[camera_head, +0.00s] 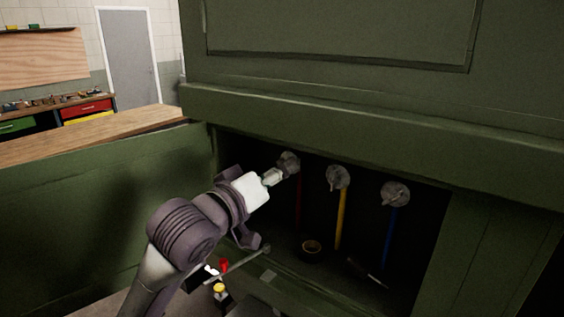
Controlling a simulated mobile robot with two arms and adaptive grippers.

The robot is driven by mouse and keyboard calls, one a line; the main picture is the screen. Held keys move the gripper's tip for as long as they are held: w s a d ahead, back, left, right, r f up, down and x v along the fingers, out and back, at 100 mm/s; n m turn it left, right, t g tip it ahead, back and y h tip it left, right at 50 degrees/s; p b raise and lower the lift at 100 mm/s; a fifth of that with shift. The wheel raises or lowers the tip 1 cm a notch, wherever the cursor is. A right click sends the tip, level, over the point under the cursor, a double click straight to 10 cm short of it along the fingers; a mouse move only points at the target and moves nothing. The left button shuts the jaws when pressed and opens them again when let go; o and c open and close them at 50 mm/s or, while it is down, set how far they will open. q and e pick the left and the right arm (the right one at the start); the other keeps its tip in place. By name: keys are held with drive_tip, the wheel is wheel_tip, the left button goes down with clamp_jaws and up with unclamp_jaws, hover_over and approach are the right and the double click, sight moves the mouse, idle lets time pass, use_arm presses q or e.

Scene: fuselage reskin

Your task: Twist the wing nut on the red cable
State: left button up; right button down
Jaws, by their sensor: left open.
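The red cable (299,206) hangs dark and dim inside the open recess of the green fuselage. A grey round fitting with a wing nut (290,161) sits at its top. My left gripper (273,177) reaches in from the lower left, with its fingertips right at this wing nut. It is open; whether the fingers touch the nut I cannot tell. The gripper partly hides the fitting's lower left side. My right gripper is not in view.
A yellow cable (341,220) and a blue cable (388,233) hang to the right, under similar grey fittings. A small ring-shaped thing (311,247) lies on the recess floor. A green panel (90,195) stands at left, with a wooden bench (100,132) behind.

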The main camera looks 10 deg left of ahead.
use_arm(q)
drive_tip(key=shift+w+d+r, duration=0.1)
drive_tip(key=shift+w+d, duration=0.1)
drive_tip(key=shift+w, duration=0.25)
clamp_jaws()
drive_tip(key=shift+m+p, duration=0.3)
drive_tip(key=shift+m, duration=0.1)
drive_tip(key=shift+w+a+f+m+p, duration=0.15)
drive_tip(key=shift+m+p, duration=1.45)
drive_tip(key=shift+m, duration=1.6)
drive_tip(key=shift+s+d+f+m+p, duration=0.15)
drive_tip(key=shift+m+p, duration=1.45)
drive_tip(key=shift+m, duration=1.6)
drive_tip(key=shift+w+a, duration=0.1)
drive_tip(key=shift+a, duration=0.05)
